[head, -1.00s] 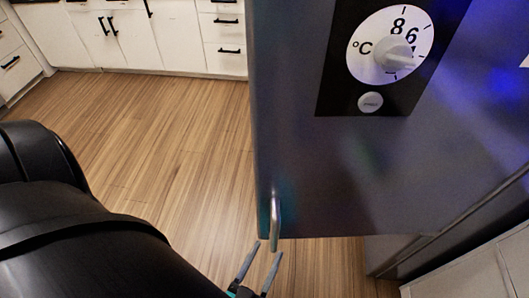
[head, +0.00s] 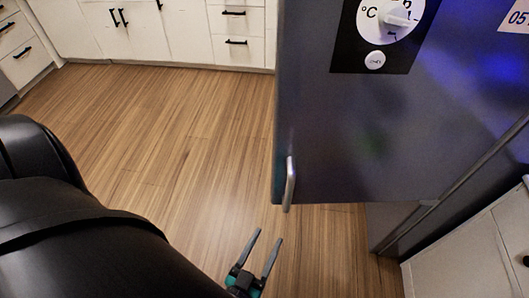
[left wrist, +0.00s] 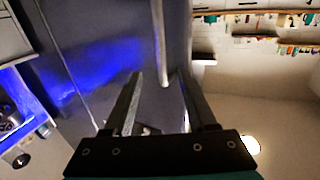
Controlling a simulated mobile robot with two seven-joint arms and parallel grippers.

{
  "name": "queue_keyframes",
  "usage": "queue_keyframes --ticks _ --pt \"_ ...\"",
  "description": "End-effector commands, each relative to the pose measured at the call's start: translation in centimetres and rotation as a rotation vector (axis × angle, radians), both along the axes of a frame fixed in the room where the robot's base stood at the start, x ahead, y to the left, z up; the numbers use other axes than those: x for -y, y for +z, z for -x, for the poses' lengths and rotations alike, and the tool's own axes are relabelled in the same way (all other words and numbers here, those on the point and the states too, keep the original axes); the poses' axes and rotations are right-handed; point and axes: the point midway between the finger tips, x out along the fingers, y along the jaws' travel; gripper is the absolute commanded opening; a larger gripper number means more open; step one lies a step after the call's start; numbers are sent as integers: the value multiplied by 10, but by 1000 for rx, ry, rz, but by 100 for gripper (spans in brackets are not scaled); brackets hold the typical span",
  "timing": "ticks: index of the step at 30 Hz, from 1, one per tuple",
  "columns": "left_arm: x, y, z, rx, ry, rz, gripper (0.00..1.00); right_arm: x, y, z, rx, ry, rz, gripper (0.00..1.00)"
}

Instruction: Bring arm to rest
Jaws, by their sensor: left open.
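My left gripper (head: 262,254) is at the bottom middle of the head view, with its two fingers apart and nothing between them. It is below and to the left of the metal handle (head: 289,184) on the dark appliance door (head: 350,160), apart from it. In the left wrist view the two open fingers (left wrist: 166,100) point toward the dark door, and the handle (left wrist: 161,45) shows beyond them. My right gripper is not in view.
A temperature dial (head: 390,20) is on the door's upper part. White cabinets (head: 180,35) with black handles stand at the back. The wooden floor (head: 190,130) between is clear. A pale cabinet (head: 465,255) is at the lower right.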

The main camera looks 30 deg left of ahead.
Motion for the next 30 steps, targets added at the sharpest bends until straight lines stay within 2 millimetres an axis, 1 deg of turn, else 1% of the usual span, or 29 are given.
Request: queue_keyframes --ticks 3,8,10,11,12,14,17,18,20,21,23,24,26,27,30 --pt "0 0 0 0 0 0 57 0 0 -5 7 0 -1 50" --pt "0 0 0 -1 0 0 57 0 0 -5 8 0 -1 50" --pt "1 -6 0 -16 -8 1 57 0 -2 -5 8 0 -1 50" --pt "2 -12 0 -32 -16 4 57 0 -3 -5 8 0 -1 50" --pt "5 -23 0 -62 -31 6 57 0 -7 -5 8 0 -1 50" --pt "9 -49 2 -132 -65 13 57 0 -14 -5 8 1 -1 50" --pt "19 -109 11 -311 -140 23 57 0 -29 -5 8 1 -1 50" --pt "22 -136 18 -396 -173 24 57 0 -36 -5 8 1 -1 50" --pt "25 -176 32 -529 -214 26 57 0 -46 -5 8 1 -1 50" --pt "25 -202 43 -618 -238 25 57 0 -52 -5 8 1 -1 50" --pt "22 -237 63 -754 -267 19 57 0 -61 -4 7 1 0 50" --pt "20 -259 78 -843 -281 15 57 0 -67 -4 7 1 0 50" --pt "13 -289 102 -979 -298 4 57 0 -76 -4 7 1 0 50" --pt "7 -306 117 -1062 -303 -4 57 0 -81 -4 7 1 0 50" --pt "-9 -337 153 -1245 -303 -27 57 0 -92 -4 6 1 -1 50"
